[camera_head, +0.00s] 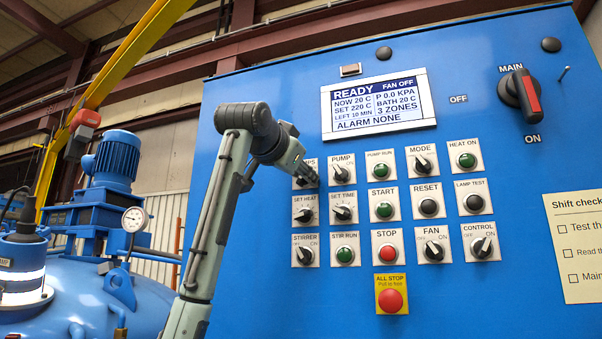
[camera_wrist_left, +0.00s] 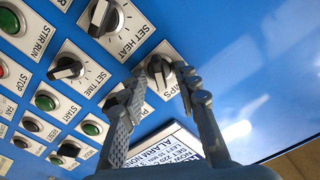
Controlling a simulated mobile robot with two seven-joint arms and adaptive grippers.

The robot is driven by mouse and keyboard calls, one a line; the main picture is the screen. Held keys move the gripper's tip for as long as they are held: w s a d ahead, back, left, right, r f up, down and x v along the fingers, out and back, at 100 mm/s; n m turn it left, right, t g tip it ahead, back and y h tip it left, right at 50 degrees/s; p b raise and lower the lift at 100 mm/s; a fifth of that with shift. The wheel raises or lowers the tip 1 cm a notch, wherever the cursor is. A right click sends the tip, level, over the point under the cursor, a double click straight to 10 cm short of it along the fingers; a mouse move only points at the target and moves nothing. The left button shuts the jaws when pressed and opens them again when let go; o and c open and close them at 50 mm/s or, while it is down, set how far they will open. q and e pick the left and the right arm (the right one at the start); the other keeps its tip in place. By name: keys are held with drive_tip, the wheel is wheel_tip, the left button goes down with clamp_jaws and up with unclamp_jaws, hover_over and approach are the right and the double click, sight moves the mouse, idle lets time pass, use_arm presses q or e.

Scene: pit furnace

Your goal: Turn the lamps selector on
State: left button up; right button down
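The lamps selector (camera_wrist_left: 158,70) is a dark knob on a white plate, with only "PS" of its label readable in the left wrist view. In the head view its plate (camera_head: 311,162) is at the top left of the control grid, mostly hidden by my gripper. My left gripper (camera_head: 308,176) is at this plate. In the left wrist view its two fingers (camera_wrist_left: 160,84) are apart, with the knob showing between their tips. I cannot tell whether they touch the knob. The knob's exact setting is unclear. My right gripper is not in view.
The pump selector (camera_head: 341,167) is just right of the lamps plate, and the set heat knob (camera_head: 305,210) is just below. The red all-stop button (camera_head: 391,299) is lower down. The display (camera_head: 379,102) reads READY. A blue vessel (camera_head: 80,305) stands at left.

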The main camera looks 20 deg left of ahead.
use_arm(q)
drive_tip(key=s, duration=1.2)
drive_tip(key=shift+a, duration=0.2)
